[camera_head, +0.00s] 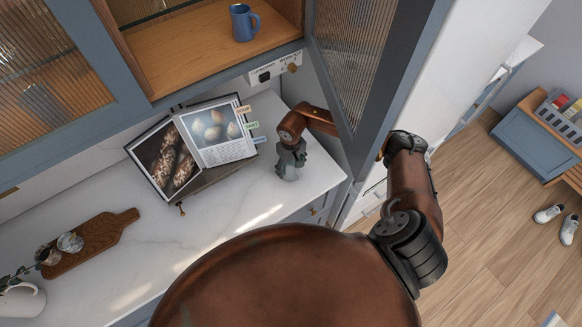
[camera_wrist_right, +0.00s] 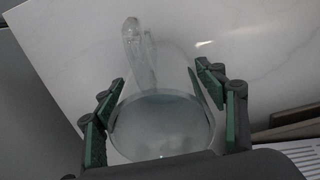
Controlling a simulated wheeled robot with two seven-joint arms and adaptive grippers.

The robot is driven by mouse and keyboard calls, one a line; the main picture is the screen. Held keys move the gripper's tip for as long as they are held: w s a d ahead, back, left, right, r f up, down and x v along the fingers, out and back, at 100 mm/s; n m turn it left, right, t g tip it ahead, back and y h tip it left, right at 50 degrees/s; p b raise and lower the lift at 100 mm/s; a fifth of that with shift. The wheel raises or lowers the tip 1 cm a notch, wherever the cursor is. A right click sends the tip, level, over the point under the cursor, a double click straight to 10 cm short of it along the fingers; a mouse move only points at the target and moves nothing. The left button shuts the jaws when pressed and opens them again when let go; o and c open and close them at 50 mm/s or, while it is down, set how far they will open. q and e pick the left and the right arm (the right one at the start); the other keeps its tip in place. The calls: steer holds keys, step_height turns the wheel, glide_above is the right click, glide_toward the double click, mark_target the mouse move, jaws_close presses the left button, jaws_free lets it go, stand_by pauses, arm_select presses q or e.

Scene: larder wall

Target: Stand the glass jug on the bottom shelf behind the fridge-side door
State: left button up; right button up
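The clear glass jug (camera_head: 290,172) is at the right end of the white counter, below the wall cabinet. Its round rim and handle (camera_wrist_right: 140,55) show in the right wrist view. My right gripper (camera_head: 291,152) is over it with a finger on each side; in the right wrist view the fingers (camera_wrist_right: 163,88) flank the jug. I cannot tell whether they press on it or whether its base touches the counter. The fridge-side door (camera_head: 386,75), blue-framed with ribbed glass, stands open. The wooden bottom shelf (camera_head: 185,52) is exposed. My left gripper is not in view.
A blue mug (camera_head: 241,23) stands on the shelf. An open cookbook (camera_head: 205,140) on its stand is left of the jug. A wooden board (camera_head: 95,242) and a white jug (camera_head: 20,302) are farther left. My right arm reaches around under the open door.

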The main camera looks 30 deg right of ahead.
steer(key=shift+o, duration=1.1)
steer(key=shift+r, duration=0.1)
